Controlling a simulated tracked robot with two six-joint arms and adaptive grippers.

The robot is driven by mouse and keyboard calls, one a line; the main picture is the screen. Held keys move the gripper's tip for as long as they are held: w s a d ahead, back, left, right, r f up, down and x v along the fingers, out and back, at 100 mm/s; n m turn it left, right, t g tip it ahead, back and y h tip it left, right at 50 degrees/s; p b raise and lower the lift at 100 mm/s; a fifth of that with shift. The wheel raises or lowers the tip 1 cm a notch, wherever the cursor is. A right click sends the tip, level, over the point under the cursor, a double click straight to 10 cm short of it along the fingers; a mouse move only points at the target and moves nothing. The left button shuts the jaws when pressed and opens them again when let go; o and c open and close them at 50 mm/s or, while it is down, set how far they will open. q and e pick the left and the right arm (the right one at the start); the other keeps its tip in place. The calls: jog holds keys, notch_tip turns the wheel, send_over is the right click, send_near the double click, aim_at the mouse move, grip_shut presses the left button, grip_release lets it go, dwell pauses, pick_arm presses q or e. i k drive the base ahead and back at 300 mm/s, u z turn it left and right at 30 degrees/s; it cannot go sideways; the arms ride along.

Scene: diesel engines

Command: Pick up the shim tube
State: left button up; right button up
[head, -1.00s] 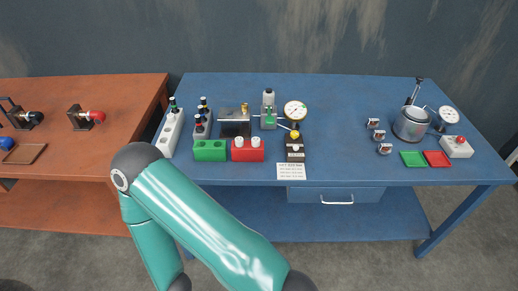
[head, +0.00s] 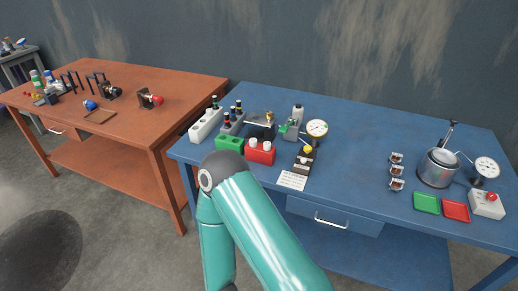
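I cannot tell for sure which item is the shim tube. Small dark tubes with coloured tops stand in a grey rack (head: 232,126) and a white rack (head: 205,126) at the left of the blue bench. A green block (head: 229,143) and a red block (head: 261,156) with two white tops sit in front of them. A teal arm of mine rises from the bottom, its elbow in front of the bench's near left edge. Neither gripper is in view.
The blue bench (head: 362,130) also carries a dial gauge (head: 317,129), a paper card (head: 292,180), a metal pot (head: 438,168), a green tray (head: 426,203) and a red tray (head: 456,211). An orange bench (head: 190,87) stands to the left.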

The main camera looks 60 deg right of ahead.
aim_at(253, 141)
jog(key=z, duration=0.35)
jog(key=i, duration=0.9)
jog(key=z, duration=0.9)
jog(key=i, duration=0.55)
jog(key=z, duration=0.2)
jog(key=k, duration=0.9)
jog(key=z, duration=0.15)
jog(key=i, duration=0.9)
jog(key=u, duration=0.1)
